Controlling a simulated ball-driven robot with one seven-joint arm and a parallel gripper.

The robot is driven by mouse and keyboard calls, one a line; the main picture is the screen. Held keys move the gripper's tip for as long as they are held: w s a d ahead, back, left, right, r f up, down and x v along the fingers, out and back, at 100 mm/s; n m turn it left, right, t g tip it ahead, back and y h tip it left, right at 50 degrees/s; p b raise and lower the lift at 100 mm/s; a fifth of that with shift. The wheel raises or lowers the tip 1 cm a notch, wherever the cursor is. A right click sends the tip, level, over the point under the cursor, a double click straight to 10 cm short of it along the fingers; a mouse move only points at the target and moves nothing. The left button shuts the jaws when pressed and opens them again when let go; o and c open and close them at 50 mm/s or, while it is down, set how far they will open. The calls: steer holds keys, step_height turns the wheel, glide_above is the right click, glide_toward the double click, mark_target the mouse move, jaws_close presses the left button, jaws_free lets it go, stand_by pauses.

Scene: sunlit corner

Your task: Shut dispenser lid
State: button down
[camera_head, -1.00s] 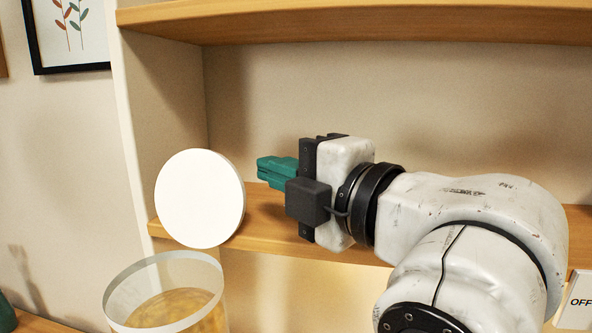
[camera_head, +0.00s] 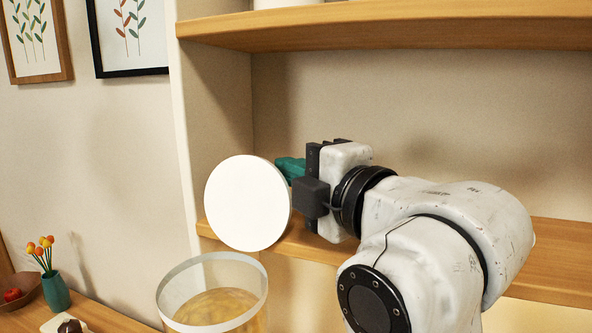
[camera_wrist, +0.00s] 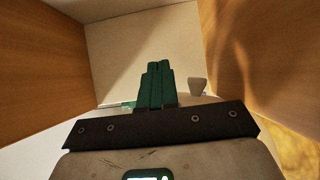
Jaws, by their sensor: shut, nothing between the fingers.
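The dispenser (camera_head: 213,287) is a clear cylinder with a pale rim and yellowish contents, at the bottom of the head view. Its round white lid (camera_head: 248,203) stands open, raised nearly upright above the rim. My gripper (camera_head: 284,170) has green fingers, shut and empty, pointing left behind the right edge of the lid. The lid hides part of the fingertips, and I cannot tell whether they touch it.
A wooden shelf board (camera_head: 560,255) runs behind the dispenser, and another board (camera_head: 400,28) lies above my arm. A vase with flowers (camera_head: 54,290), a bowl (camera_head: 18,290) and a small light block (camera_head: 66,325) are at lower left. Two framed pictures hang on the wall.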

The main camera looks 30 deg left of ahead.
mark_target(261, 175)
steer(key=shift+s+d+b, duration=0.1)
steer(key=shift+s+d, duration=0.1)
steer(key=shift+s, duration=0.65)
steer(key=shift+s+d+b, duration=0.1)
steer(key=shift+s+d, duration=0.1)
steer(key=shift+s, duration=0.6)
steer(key=shift+s+d+b, duration=0.1)
steer(key=shift+s+d, duration=0.1)
steer(key=shift+s, duration=0.65)
steer(key=shift+s+d+r+p, duration=0.1)
steer(key=shift+s+r+p, duration=0.45)
steer(key=shift+r, duration=0.15)
steer(key=shift+s+d+r+p, duration=0.25)
steer(key=shift+s+r+p, duration=0.35)
steer(key=shift+s+r, duration=0.35)
steer(key=shift+s+d+r+p, duration=0.2)
steer(key=shift+s+r+p, duration=0.4)
steer(key=shift+s+r, duration=0.3)
steer(key=shift+d+f, duration=0.1)
